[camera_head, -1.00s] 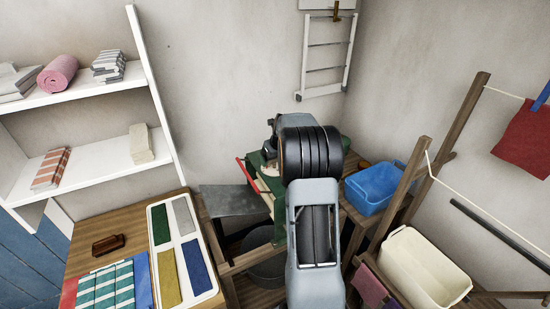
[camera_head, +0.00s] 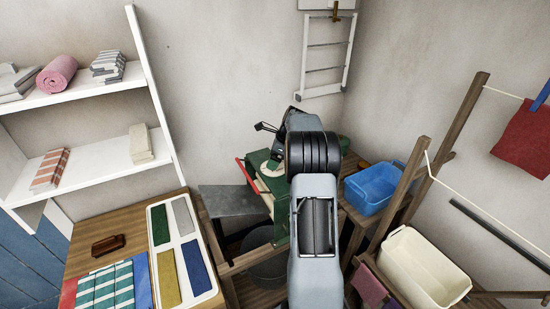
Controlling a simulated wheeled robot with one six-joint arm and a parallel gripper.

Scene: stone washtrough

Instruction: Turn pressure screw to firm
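The green machine frame (camera_head: 262,158) stands on a wooden stand near the back corner, with a red bar (camera_head: 247,174) along its left side. My arm covers much of it. I cannot make out the pressure screw; it may be behind my arm. My gripper (camera_head: 266,127) shows only as a small dark shape at the far end of my arm, above the back of the green frame. Whether it is open or shut, or touches anything, is too small to tell.
A grey sloped board (camera_head: 232,200) is left of the machine. A blue tub (camera_head: 374,188) and a cream tub (camera_head: 420,268) stand to the right, by a wooden drying rack (camera_head: 408,185). A table with cloths and a white tray (camera_head: 216,268) is at left, below white shelves (camera_head: 90,179).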

